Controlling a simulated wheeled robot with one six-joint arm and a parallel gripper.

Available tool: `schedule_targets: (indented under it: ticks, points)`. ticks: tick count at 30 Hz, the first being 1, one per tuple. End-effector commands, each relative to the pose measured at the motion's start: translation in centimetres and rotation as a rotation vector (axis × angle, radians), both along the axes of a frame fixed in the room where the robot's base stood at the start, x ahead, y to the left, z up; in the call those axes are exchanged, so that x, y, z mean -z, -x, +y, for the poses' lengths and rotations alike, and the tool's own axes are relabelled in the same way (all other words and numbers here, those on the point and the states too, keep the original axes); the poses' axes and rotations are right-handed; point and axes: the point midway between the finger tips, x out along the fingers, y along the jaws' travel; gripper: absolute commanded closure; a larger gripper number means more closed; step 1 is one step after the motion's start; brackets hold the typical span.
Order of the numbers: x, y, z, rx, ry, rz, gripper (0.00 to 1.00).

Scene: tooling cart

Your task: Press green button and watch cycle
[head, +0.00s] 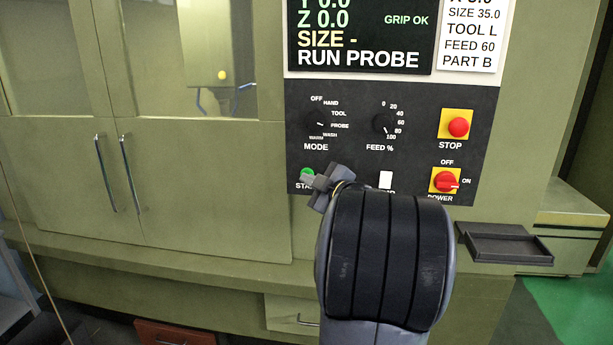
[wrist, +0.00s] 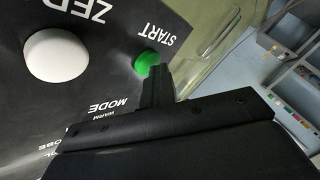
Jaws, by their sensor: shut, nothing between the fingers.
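The green START button (head: 307,173) is at the lower left of the dark control panel (head: 350,110). In the wrist view the green button (wrist: 147,62) shows just beyond the fingertips. My gripper (head: 312,180) is shut and empty, its tips at or very near the button's edge. I cannot tell whether they touch it. The screen (head: 360,35) reads "GRIP OK", "SIZE -" and "RUN PROBE". The MODE knob (head: 318,124) points toward PROBE. My arm hides part of the panel's lower edge.
A red STOP button (head: 458,127) and a red POWER switch (head: 445,181) are at the panel's right. A white button (head: 385,179) is right of START, also large in the wrist view (wrist: 57,56). A dark tray (head: 505,246) juts out below right. Cabinet doors with handles (head: 104,172) are left.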

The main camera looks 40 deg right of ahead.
Motion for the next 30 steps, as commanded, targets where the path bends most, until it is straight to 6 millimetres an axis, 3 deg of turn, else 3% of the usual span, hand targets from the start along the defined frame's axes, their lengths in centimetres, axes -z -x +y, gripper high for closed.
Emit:
schedule_targets:
  ticks: [21,30]
  points:
    - [-0.03,-0.18,-0.36,0.005,-0.001,-0.001,1.0]
    - [0.09,0.53,0.4,0.005,-0.001,0.0,1.0]
